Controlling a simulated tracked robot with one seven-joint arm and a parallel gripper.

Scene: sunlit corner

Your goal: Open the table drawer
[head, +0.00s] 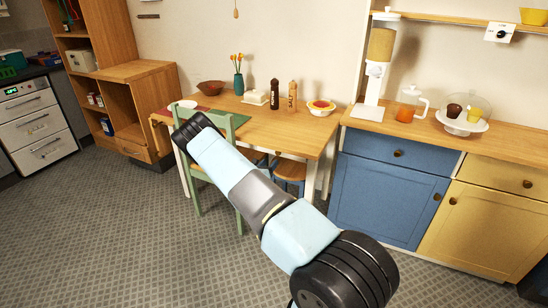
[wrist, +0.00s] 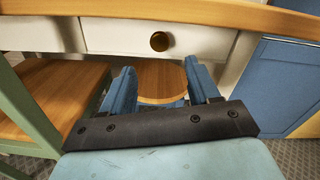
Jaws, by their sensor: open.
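The table drawer (wrist: 115,37) has a white front with a round dark brass knob (wrist: 159,41). It sits under the wooden top of the table (head: 225,103) and looks shut. My gripper (wrist: 159,66) is open and empty in the wrist view. Its two blue fingers point towards the drawer, one on each side of the knob's line and lower in the picture than the knob, apart from it. In the head view my arm covers part of the table's front, and the drawer and fingers cannot be made out.
A green chair (head: 192,183) with a wooden seat (wrist: 62,95) stands left of my gripper. A round stool (head: 291,169) is under the table. A blue cabinet (head: 385,198) stands to the right. Bottles, bowls and a vase stand on the table. The floor in front is clear.

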